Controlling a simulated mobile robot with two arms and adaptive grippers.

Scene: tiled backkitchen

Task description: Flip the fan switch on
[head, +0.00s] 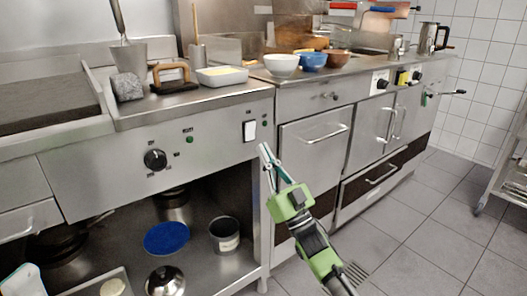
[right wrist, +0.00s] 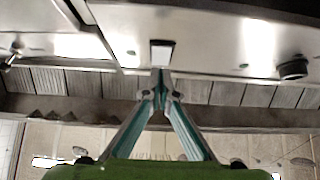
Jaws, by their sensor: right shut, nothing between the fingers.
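The fan switch is taken to be the white rocker switch (head: 250,130) on the steel front panel, right of a black knob. It also shows in the right wrist view (right wrist: 161,54), just beyond the fingertips. My right gripper (head: 265,150) is shut and empty, its tips just below and slightly right of the switch in the head view. I cannot tell whether the tips touch the switch or panel. Which way the rocker is tipped is too small to tell.
The black knob (head: 155,159) and a green light (head: 190,140) sit left on the panel. Below is an open shelf with a blue lid (head: 166,238) and a pot (head: 224,234). Bowls (head: 282,65) stand on the counter.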

